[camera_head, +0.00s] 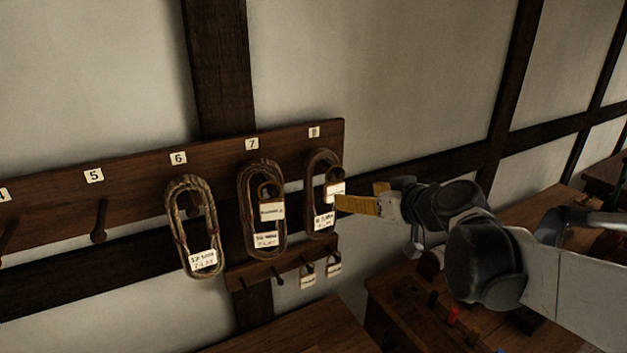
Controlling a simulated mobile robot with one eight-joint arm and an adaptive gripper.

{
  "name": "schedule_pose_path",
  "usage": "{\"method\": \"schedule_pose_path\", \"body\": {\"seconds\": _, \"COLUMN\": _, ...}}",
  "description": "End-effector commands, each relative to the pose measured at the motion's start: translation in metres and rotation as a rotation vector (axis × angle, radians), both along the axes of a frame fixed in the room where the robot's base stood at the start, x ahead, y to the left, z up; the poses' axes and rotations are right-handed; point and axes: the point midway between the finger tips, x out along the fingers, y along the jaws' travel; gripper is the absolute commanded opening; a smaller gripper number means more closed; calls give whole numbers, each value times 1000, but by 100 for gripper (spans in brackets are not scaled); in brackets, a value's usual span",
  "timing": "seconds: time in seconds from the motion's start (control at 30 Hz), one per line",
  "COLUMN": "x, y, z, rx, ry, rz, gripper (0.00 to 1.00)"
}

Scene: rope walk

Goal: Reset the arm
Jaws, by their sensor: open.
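My gripper (362,200) is at the end of my arm, right of the peg board. Its yellowish fingers point left and end close to the rope coil under number 8 (311,195) and a white tag (335,189) there. I cannot tell whether they touch. No held object shows between the fingers. My arm reaches in from the right edge, bent, over the workbench.
A dark peg board (130,187) on the wall carries number plates. Tagged coils hang under 6 (172,220) and 7 (242,215); peg 5 (100,222) is bare. Small tags (307,282) hang below. A workbench (390,293) with small items stands under my arm.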

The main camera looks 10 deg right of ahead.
Motion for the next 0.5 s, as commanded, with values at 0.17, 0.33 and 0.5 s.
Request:
{"method": "schedule_pose_path", "body": {"seconds": 0.17, "x": -23, "y": 12, "z": -29, "rx": 3, "ry": 55, "rz": 7, "gripper": 72}}
{"method": "schedule_pose_path", "body": {"seconds": 0.33, "x": -84, "y": 42, "z": -127, "rx": -1, "ry": 239, "rz": -12, "gripper": 72}}
{"method": "schedule_pose_path", "body": {"seconds": 0.5, "x": -156, "y": 48, "z": -229, "rx": -35, "ry": 428, "rz": -114, "gripper": 72}}
